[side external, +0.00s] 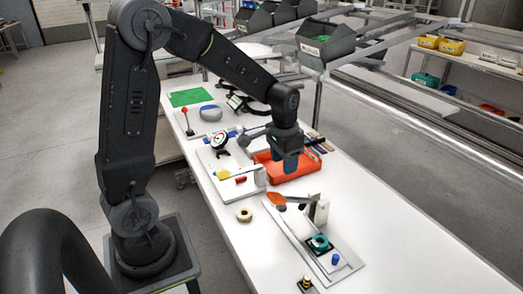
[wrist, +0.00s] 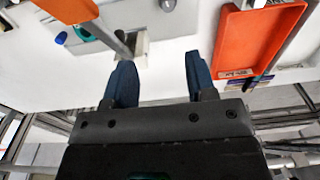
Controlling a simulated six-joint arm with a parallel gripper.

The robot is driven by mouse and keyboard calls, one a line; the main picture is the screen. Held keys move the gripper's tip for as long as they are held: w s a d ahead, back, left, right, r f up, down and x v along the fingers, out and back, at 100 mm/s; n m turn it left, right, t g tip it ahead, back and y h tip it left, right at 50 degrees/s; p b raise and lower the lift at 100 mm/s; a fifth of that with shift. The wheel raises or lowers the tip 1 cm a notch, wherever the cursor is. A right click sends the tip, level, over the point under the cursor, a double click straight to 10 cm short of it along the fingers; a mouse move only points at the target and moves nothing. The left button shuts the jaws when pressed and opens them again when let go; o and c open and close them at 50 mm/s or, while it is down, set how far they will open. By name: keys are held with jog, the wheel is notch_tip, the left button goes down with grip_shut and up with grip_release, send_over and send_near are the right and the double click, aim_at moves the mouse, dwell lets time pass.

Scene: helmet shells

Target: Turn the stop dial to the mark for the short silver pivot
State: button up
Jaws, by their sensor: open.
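A lever press (side external: 318,210) with an orange handle (side external: 277,199) stands on a long grey base plate (side external: 345,262). A round teal part (side external: 320,242), possibly the stop dial, sits on that plate, with a small blue peg (side external: 335,259) beside it. The teal part (wrist: 85,33) and blue peg (wrist: 61,38) also show in the wrist view. No dial marks are legible, and I cannot make out a short silver pivot. My gripper (side external: 291,166) is open and empty, pointing down above the orange tray's near side, apart from the press. Its two blue fingers (wrist: 159,66) are spread in the wrist view.
The orange tray (wrist: 252,38) lies close by. A white-faced gauge (side external: 220,142) and a plate with yellow and red parts (side external: 235,185) are left of it.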

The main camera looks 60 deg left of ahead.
jog(key=s+d+r+t, duration=0.3)
jog(key=s+d+r, duration=0.4)
jog(key=s+r, duration=0.3)
jog(key=shift+s+d, duration=0.15)
jog(key=shift+r, duration=0.1)
jog(key=w+a+f+m+g, duration=0.2)
jog(key=w+a+f+m, duration=0.1)
jog(key=w+a+f, duration=0.3)
jog(key=w+a+f+m+g, duration=0.2)
jog(key=w+a+f+m, duration=0.1)
jog(key=w+f, duration=0.4)
jog(key=f, duration=0.4)
jog(key=s+f, duration=0.1)
jog(key=f, duration=0.9)
jog(key=shift+s+f, duration=0.1)
jog(key=shift+s, duration=0.1)
jog(key=shift+c, duration=0.4)
jog(key=c, duration=0.8)
jog(key=shift+c, duration=0.2)
